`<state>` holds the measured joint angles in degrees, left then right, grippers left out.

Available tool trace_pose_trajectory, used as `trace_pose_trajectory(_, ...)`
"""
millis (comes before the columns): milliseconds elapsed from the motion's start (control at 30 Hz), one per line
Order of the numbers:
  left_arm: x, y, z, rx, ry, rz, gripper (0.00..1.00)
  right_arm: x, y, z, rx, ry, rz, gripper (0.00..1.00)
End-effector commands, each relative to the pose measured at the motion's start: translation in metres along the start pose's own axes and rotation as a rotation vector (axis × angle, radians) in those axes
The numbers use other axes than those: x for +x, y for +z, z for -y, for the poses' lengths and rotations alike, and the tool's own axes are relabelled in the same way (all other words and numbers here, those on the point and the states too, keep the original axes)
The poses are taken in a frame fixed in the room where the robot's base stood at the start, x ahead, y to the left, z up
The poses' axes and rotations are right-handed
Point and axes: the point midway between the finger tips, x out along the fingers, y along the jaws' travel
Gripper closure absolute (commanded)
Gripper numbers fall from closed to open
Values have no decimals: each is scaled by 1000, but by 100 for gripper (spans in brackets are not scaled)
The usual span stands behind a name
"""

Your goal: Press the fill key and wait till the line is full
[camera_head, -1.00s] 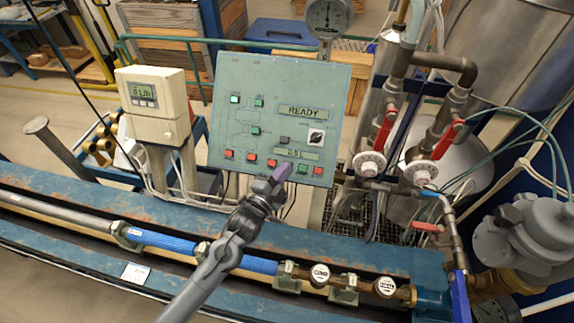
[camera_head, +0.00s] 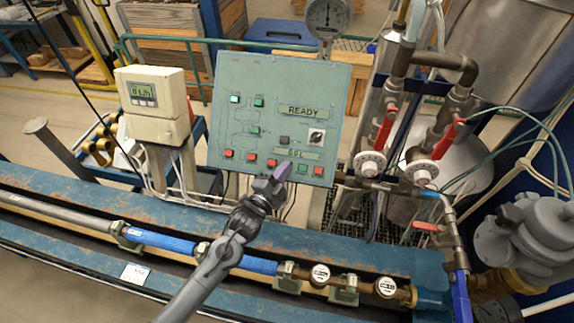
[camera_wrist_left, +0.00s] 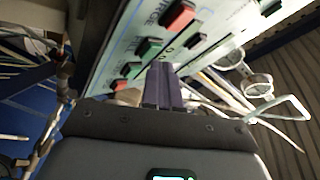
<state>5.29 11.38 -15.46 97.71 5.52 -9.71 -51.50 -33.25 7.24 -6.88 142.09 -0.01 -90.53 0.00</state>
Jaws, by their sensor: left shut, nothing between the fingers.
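The grey-green control panel (camera_head: 232,120) stands upright at the centre of the head view. In the left wrist view the fingers (camera_wrist_left: 162,72) point at the tilted panel (camera_wrist_left: 135,35). I cannot tell whether they touch a key.
The blue bench (camera_head: 380,257) carries a pipe with round meters (camera_head: 320,274) below the panel. Red-handled valves (camera_head: 384,133) and pipes stand right of it. A cream meter box (camera_head: 150,95) stands left. A pressure gauge (camera_head: 328,17) is above.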

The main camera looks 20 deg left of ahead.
Motion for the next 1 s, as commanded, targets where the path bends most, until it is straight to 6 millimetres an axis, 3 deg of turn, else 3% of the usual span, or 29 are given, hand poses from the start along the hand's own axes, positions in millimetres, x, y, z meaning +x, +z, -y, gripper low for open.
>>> trace_pose_trajectory(1000, 5, 4, -4, 0, 0, 0, 100, 4, 1, 2, 8, -7, -1, 57)
